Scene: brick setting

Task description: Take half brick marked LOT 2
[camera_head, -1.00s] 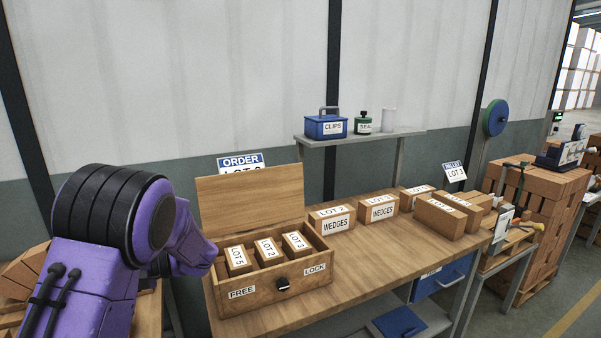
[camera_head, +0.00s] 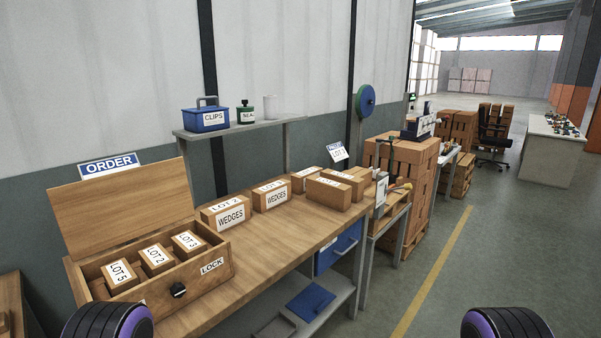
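The half brick marked LOT 2 (camera_head: 156,260) sits in an open wooden box (camera_head: 216,272) at the left end of the bench. It is between the half brick marked LOT 5 (camera_head: 121,276) and the half brick marked LOT 3 (camera_head: 187,244). The box lid stands up at the back, and a dark knob and a LOCK label show on the front. Only rounded purple and black parts of my arms show at the bottom edge. Neither gripper is in view.
Boxes labelled WEDGES (camera_head: 223,214) and plain bricks (camera_head: 328,194) stand along the bench (camera_head: 290,236) right of the open box. A shelf (camera_head: 240,127) above holds a blue CLIPS box (camera_head: 206,118). Open floor (camera_head: 470,270) lies to the right.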

